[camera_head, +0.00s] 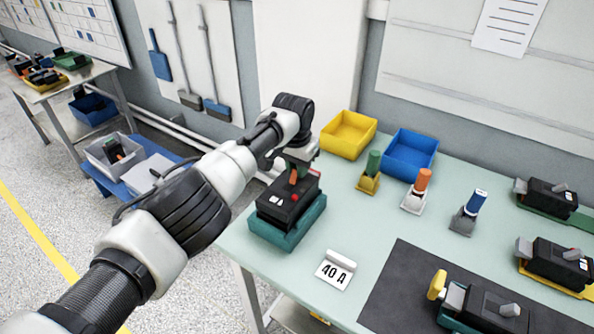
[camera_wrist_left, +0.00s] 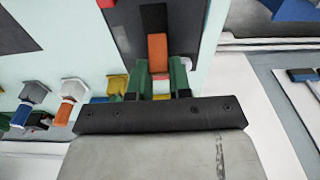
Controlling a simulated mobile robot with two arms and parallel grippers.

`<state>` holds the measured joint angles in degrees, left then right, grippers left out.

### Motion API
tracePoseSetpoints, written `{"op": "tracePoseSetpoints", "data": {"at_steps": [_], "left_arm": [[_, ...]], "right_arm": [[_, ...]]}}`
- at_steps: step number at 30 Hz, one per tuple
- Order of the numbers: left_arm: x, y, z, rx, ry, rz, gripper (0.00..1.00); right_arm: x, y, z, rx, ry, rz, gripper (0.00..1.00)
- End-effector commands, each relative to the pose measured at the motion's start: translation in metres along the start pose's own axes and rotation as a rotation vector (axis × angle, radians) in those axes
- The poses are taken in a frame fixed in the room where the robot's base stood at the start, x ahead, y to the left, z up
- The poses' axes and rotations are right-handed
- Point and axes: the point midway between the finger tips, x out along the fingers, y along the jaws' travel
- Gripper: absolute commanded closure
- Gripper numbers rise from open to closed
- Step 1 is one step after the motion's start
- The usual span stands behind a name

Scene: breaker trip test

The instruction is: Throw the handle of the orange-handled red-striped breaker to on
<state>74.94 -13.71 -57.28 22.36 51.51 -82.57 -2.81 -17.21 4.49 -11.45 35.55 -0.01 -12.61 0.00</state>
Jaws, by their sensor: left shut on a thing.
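The orange-handled breaker (camera_head: 278,212) is a black block in a teal base at the left end of the table. Its orange handle (camera_head: 293,177) stands up from the top; a small red mark shows beside it, but I cannot make out a full stripe. My left gripper (camera_head: 298,163) is over the breaker, shut on the handle. In the left wrist view, the green fingers of the left gripper (camera_wrist_left: 160,80) are at the orange handle (camera_wrist_left: 157,50), with the dark breaker body (camera_wrist_left: 124,32) behind. The fingers partly hide the handle. My right gripper is not in view.
Yellow (camera_head: 348,134) and blue (camera_head: 409,152) bins stand behind. Green-handled (camera_head: 370,172), orange-handled (camera_head: 417,190) and blue-topped (camera_head: 468,212) items stand right of the breaker. A "40 A" card (camera_head: 335,270) lies in front. A yellow-handled breaker (camera_head: 485,308) lies on the dark mat (camera_head: 400,290).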

Motion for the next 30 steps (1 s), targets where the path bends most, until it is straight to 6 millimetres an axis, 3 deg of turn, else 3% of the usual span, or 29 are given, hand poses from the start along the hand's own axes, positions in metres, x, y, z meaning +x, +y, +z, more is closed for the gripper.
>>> {"op": "tracePoseSetpoints", "data": {"at_steps": [10, 11, 16, 25, 30], "left_arm": [[0.002, 0.001, 0.001, 0.0, -0.005, 0.003, 1.0], [0.002, 0.001, 0.001, 0.0, -0.005, 0.003, 0.8], [0.001, 0.001, 0.001, 0.0, -0.004, 0.002, 0.55], [-0.001, 0.0, 0.0, 0.0, -0.002, 0.001, 0.55], [-0.019, 0.0, -0.001, 0.001, 0.001, 0.001, 0.55]], "right_arm": [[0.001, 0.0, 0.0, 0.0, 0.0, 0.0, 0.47], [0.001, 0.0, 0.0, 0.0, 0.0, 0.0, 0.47], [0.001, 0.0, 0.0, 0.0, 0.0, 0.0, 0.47], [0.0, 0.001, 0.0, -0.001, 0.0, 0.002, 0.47], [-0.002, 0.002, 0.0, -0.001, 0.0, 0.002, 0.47]]}}
